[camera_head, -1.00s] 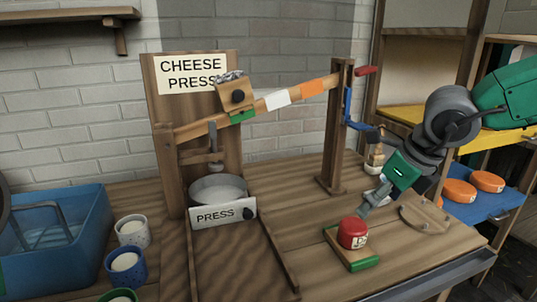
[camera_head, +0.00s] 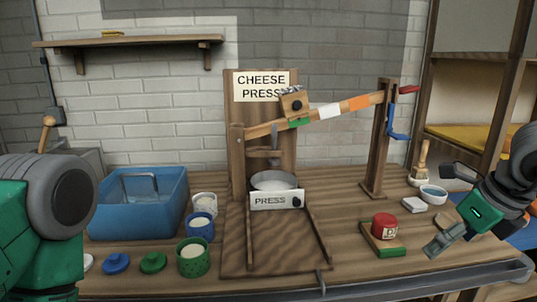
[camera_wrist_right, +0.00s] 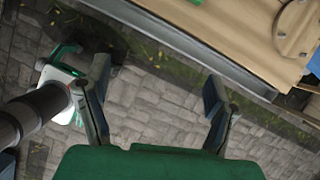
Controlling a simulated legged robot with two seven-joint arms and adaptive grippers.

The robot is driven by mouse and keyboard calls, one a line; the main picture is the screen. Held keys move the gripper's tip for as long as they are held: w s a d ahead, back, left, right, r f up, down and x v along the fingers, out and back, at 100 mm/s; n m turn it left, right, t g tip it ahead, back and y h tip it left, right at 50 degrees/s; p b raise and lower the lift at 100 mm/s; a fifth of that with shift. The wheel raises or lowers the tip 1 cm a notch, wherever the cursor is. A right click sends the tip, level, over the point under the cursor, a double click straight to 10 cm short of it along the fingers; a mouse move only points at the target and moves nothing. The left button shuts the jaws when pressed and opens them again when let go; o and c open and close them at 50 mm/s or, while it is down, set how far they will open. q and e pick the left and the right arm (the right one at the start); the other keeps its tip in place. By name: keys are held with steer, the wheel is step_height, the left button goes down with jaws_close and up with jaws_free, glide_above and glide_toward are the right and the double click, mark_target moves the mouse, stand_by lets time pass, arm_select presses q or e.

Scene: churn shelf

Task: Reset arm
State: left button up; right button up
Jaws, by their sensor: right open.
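My right gripper (camera_head: 448,240) is at the right end of the bench in the head view, beside the red round block (camera_head: 384,226) on its green-edged wooden board (camera_head: 383,252), apart from it. In the right wrist view the right gripper's two fingers (camera_wrist_right: 157,112) are spread with nothing between them, over stone paving. My left arm (camera_head: 50,215) shows at the left edge of the head view; its gripper is out of view.
The cheese press (camera_head: 260,150) stands mid-bench with its lever (camera_head: 330,111) sloping up to the right. A blue tub (camera_head: 138,215), several cups (camera_head: 193,259) and lids (camera_head: 153,262) are at left. A bowl (camera_head: 434,195) and white block (camera_head: 413,205) sit near my right arm.

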steer(key=s+d+f+n+g+h, duration=0.1)
steer(key=s+f+n+h, duration=0.25)
steer(key=f+n, duration=0.65)
steer(key=s+d+f+n+h, duration=0.2)
steer(key=s+f+n, duration=0.35)
steer(key=f, duration=0.75)
steer(key=s+a+f+n+g+y, duration=0.1)
steer(key=s+a+f+n+y, duration=0.1)
steer(key=s+a+f+n, duration=0.2)
steer(key=s+a+f+n+g+y, duration=0.1)
steer(key=s+a+f+n+y, duration=0.1)
steer(key=s+a+f+n, duration=0.2)
steer(key=s+f+n, duration=0.3)
steer(key=s+n, duration=0.4)
steer(key=n, duration=0.1)
steer(key=shift+s+f+n, duration=0.15)
steer(key=shift+s+n, duration=0.05)
steer(key=shift+n, duration=0.15)
steer(key=shift+s+a+f+g, duration=0.1)
steer(key=shift+s+a+g, duration=0.1)
steer(key=shift+s+g, duration=0.1)
steer(key=shift+c, duration=0.4)
